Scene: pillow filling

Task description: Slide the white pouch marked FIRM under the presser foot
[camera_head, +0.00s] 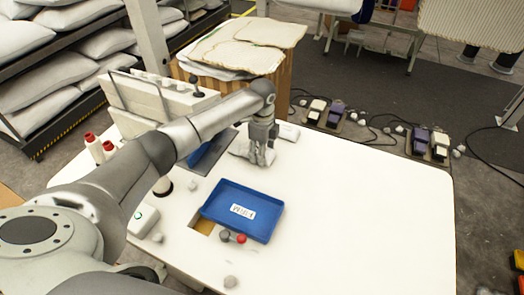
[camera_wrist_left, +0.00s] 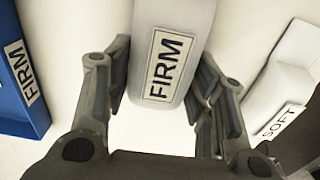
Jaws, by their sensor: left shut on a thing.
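The white pouch marked FIRM (camera_wrist_left: 176,22) lies between the two fingers of my left gripper (camera_wrist_left: 162,78) in the left wrist view, its label facing the camera. My left gripper (camera_head: 262,150) is shut on it, low over the white table's back part in the head view. There the gripper partly hides the pouch (camera_head: 239,144). A pale sewing machine body (camera_head: 150,98) stands left of the gripper, behind my arm. I cannot make out its presser foot. My right gripper is in neither view.
A white pouch marked SOFT (camera_wrist_left: 281,100) lies close on the right in the wrist view. A blue thing marked FIRM (camera_wrist_left: 22,75) is at the left. A blue tray (camera_head: 262,232) stands mid-table. Red-topped spools (camera_head: 92,147) stand left. The table's right side (camera_head: 370,210) is clear.

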